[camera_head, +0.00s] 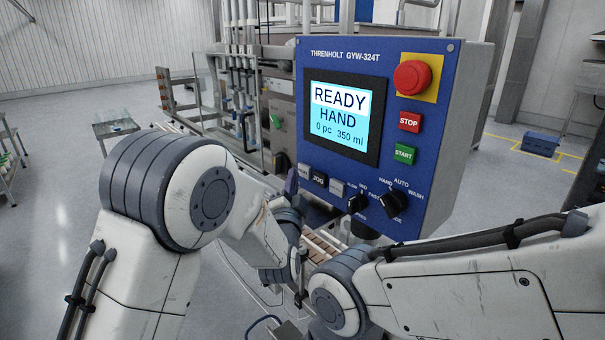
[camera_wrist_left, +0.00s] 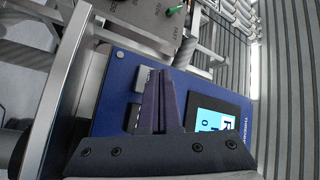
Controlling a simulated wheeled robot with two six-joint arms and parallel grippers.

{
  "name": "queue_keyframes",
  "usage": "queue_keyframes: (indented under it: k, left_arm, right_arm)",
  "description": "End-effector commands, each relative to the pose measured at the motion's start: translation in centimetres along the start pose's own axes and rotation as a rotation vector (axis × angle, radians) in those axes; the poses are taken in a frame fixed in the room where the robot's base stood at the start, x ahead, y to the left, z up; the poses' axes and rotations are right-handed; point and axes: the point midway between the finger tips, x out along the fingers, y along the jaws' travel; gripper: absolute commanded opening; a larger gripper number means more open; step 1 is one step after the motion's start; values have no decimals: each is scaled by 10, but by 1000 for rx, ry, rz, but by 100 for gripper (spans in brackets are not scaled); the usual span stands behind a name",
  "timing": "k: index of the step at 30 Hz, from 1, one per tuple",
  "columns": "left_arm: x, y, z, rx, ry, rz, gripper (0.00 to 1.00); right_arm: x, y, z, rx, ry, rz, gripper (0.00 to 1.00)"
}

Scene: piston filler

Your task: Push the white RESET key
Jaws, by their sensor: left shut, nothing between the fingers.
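My left gripper (camera_head: 291,181) is shut and empty, with its dark purple fingertips at the lower left of the blue control panel, beside the leftmost key. In the left wrist view the closed fingers (camera_wrist_left: 157,78) lie over part of a light grey key (camera_wrist_left: 141,76); contact cannot be told. In the head view a row of keys sits below the screen: a partly hidden light key (camera_head: 304,171), a black JOG key (camera_head: 318,180) and a pale key (camera_head: 337,188). The lettering on both light keys is too small to read. My right gripper is not visible.
The screen (camera_head: 339,116) reads READY, HAND, 0 pc 350 ml. A red mushroom button (camera_head: 412,77), red STOP (camera_head: 410,122) and green START (camera_head: 404,154) are on the right. Two black rotary knobs (camera_head: 394,203) (camera_head: 357,203) stand out right of the keys.

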Motion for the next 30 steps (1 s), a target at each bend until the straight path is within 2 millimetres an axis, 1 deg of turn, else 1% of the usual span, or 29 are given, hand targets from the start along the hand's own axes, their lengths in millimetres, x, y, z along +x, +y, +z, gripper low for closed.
queue_keyframes:
  k: [5,19,30]
  left_arm:
    - [-2,-1,2,0,0,0,0]
    - [-32,-23,24,0,0,-1,0]
    - [-35,-25,25,0,0,0,0]
  right_arm:
    - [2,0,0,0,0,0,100]
    - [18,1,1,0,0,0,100]
    - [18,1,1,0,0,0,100]
